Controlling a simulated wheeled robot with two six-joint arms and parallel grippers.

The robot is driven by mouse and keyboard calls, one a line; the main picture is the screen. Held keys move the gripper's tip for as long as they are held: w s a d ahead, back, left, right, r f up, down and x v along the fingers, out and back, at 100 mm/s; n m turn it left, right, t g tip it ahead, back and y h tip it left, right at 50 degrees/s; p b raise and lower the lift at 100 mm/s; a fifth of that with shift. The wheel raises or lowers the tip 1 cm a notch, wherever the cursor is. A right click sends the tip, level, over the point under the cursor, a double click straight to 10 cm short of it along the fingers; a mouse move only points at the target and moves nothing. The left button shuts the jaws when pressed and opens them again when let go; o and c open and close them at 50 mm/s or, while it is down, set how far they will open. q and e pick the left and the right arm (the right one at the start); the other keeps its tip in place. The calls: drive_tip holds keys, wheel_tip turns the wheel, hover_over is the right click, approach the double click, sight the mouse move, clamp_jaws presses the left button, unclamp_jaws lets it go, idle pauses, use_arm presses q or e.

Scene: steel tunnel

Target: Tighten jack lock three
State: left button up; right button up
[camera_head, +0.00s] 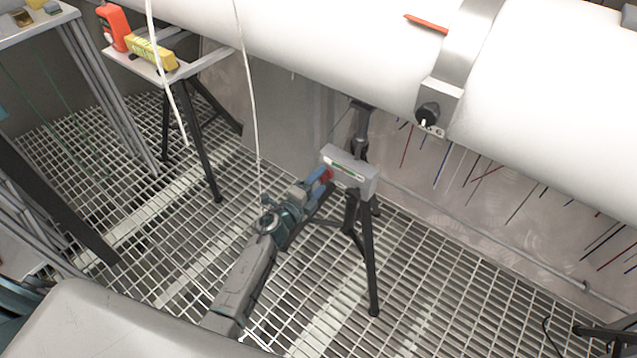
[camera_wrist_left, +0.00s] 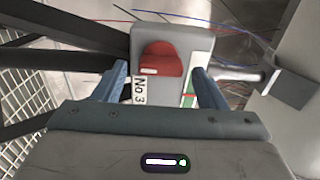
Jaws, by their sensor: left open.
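Jack lock three is a grey box (camera_head: 357,181) on a black tripod stand under the big white pipe. In the left wrist view the box (camera_wrist_left: 188,38) has a red knob (camera_wrist_left: 163,60), a "No 3" label (camera_wrist_left: 139,90) and a green, white and red strip (camera_wrist_left: 190,86). The red knob (camera_head: 326,174) is partly hidden by my gripper in the head view. My left gripper (camera_head: 319,182) is open, its blue fingers (camera_wrist_left: 160,78) on either side of the knob. I cannot tell whether they touch it. My right gripper is not in view.
The white pipe (camera_head: 330,55) with a metal band (camera_head: 463,50) runs above the jack. A small table (camera_head: 150,68) at the upper left holds a yellow box (camera_head: 152,52) and an orange tool (camera_head: 114,28). White cables hang nearby. The grated floor (camera_head: 420,300) is mostly clear right of the stand.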

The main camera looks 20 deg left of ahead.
use_arm(q)
drive_tip(key=v, duration=1)
drive_tip(key=shift+s, duration=0.3)
drive_tip(key=shift+a, duration=0.15)
